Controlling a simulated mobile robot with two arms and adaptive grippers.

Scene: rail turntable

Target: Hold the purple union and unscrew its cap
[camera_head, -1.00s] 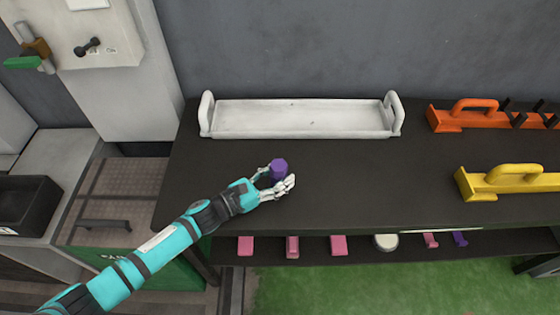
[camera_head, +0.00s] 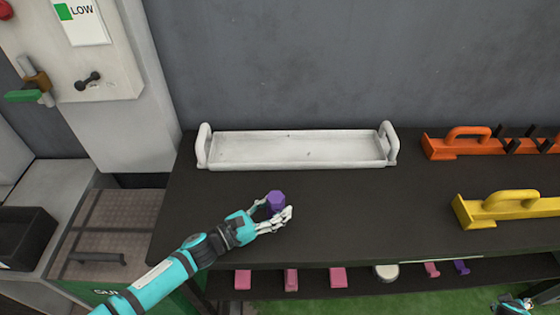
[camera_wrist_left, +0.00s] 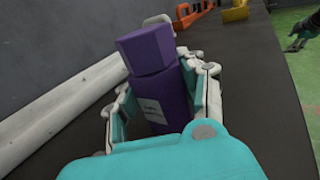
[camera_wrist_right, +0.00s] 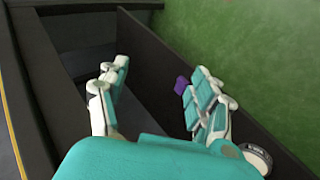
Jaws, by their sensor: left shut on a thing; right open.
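The purple union (camera_head: 276,198) is upright above the dark bench top, held between the fingers of my left gripper (camera_head: 268,210). In the left wrist view, the union's body (camera_wrist_left: 160,98) is between the teal finger pads, and its angular cap (camera_wrist_left: 145,48) sits on top, clear of the fingers. My left gripper is shut on the union. My right gripper (camera_head: 515,305) shows at the bottom right corner of the head view, away from the union. In the right wrist view its fingers (camera_wrist_right: 155,95) are apart with nothing held between them.
A white tray (camera_head: 300,165) with two handles lies at the back of the bench (camera_head: 370,220). Orange (camera_head: 465,148) and yellow (camera_head: 500,208) handled carriers stand at the right. Pink pieces (camera_head: 291,279), a white round piece and a purple piece (camera_head: 462,267) lie on the shelf below. The bench's middle is clear.

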